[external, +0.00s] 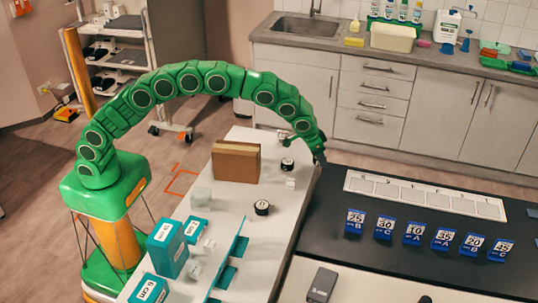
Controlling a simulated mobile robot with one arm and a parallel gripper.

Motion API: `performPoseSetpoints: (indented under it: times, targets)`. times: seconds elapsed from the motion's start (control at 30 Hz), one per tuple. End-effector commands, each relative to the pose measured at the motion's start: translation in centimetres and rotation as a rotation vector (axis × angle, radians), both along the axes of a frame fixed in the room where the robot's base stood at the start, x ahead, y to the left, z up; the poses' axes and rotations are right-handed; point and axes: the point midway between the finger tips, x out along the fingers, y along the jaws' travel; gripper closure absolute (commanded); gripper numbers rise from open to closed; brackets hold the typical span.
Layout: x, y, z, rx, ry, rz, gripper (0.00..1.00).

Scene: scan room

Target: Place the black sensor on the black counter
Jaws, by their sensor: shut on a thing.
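The white table (235,235) holds a brown box (236,162), black-topped round pieces (262,208) (287,164), a small white cube (291,183) and teal boxes (167,248). A dark grey device (322,285) lies on the pale surface in front. The counter's left part is bare.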

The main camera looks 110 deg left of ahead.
Motion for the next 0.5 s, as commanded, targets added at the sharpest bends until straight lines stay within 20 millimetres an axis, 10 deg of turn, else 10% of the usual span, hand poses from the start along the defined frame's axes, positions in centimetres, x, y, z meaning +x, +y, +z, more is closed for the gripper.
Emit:
performPoseSetpoints:
  times: [0.5]
  targets:
    - [4.1,1.2,-1.8,0.001,-0.001,-0.001,0.86]
